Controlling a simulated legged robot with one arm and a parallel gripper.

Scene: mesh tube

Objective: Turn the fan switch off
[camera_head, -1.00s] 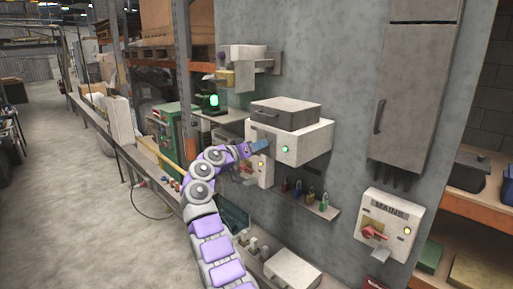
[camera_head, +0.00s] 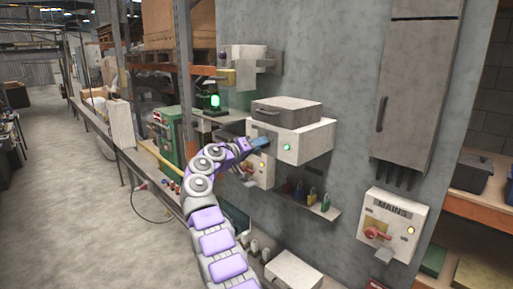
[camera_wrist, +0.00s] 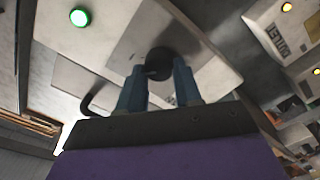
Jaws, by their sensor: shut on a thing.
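A white switch box (camera_head: 308,145) is fixed to the grey wall, with a lit green lamp (camera_head: 287,147) on its front. The lamp also shows in the wrist view (camera_wrist: 79,17). A round black knob (camera_wrist: 159,60) sits on the face of this box. My gripper (camera_wrist: 154,74) is shut on the knob, one blue finger on each side. In the head view my gripper (camera_head: 261,142) is against the left part of the box front and hides the knob. I read no fan label on the box.
A grey lidded case (camera_head: 287,110) is on top of the box. A small shelf with padlocks (camera_head: 312,197) is below it. A MAINS box (camera_head: 396,222) with a red handle is at right. A lit green lantern (camera_head: 214,101) is on a shelf at left.

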